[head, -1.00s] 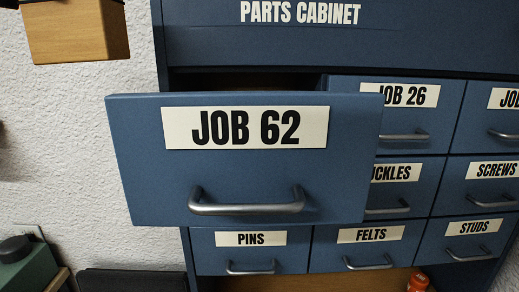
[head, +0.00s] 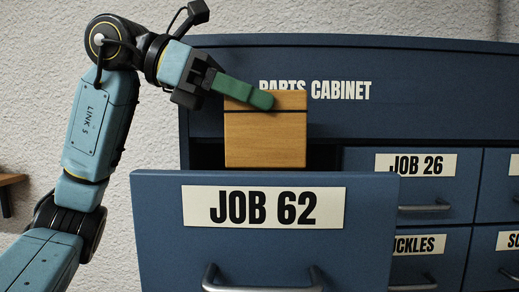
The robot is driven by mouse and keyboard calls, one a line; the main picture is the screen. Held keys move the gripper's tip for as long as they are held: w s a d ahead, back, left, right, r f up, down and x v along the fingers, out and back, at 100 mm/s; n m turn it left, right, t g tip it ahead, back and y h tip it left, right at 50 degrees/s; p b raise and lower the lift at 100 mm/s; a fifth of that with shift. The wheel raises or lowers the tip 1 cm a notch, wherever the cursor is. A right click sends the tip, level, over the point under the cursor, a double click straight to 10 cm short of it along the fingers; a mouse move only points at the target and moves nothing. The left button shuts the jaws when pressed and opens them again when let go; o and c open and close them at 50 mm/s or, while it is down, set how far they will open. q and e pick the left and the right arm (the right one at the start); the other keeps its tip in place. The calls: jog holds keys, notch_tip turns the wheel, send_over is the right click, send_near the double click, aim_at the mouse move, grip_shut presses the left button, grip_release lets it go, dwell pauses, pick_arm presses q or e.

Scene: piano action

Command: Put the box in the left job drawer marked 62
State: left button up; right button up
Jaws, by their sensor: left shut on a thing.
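The wooden box (head: 265,140) is light brown with a dark seam near its top. It is upright behind and above the front of the open drawer marked JOB 62 (head: 160,215). My right gripper is not in view.
The blue parts cabinet (head: 450,100) fills the back. The closed JOB 26 drawer (head: 459,190) is to the right, with other closed drawers below it. A wooden shelf edge (head: 10,180) shows at the far left. The JOB 62 drawer juts out toward me.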

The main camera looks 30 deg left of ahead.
aim_at(254, 145)
pick_arm(q)
jog(key=shift+w+d+f, duration=0.1)
jog(key=shift+d+f, duration=0.05)
jog(key=shift+f, duration=0.5)
jog(key=shift+f+b, duration=0.35)
jog(key=shift+f, duration=1.6)
jog(key=shift+f+b, duration=0.45)
jog(key=shift+f, duration=0.1)
jog(key=o, duration=1.1)
